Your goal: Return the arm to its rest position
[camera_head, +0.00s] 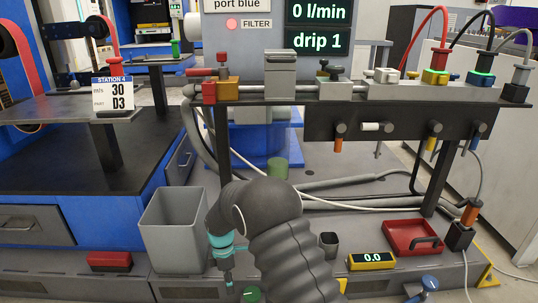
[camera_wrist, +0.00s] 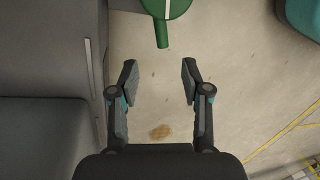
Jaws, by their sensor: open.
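My arm (camera_head: 285,250) shows in the head view as a dark ribbed body at the lower middle, in front of the bench. Its teal-banded wrist points down at the front edge. My gripper shows in the wrist view (camera_wrist: 158,75) with its two fingers apart and nothing between them. Below it is bare, pale floor with a brown stain (camera_wrist: 160,132). A green round object with a short stub (camera_wrist: 163,30) lies just beyond the fingertips, apart from them. The fingertips are hard to make out in the head view.
A grey open bin (camera_head: 172,235) stands left of my wrist. To the right are a small dark cup (camera_head: 328,243), a yellow meter reading 0.0 (camera_head: 371,261) and a red tray (camera_head: 398,246). Behind, a dark fixture rack (camera_head: 310,120) carries coloured connectors and hoses. A grey cabinet (camera_wrist: 45,60) borders the gripper's left.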

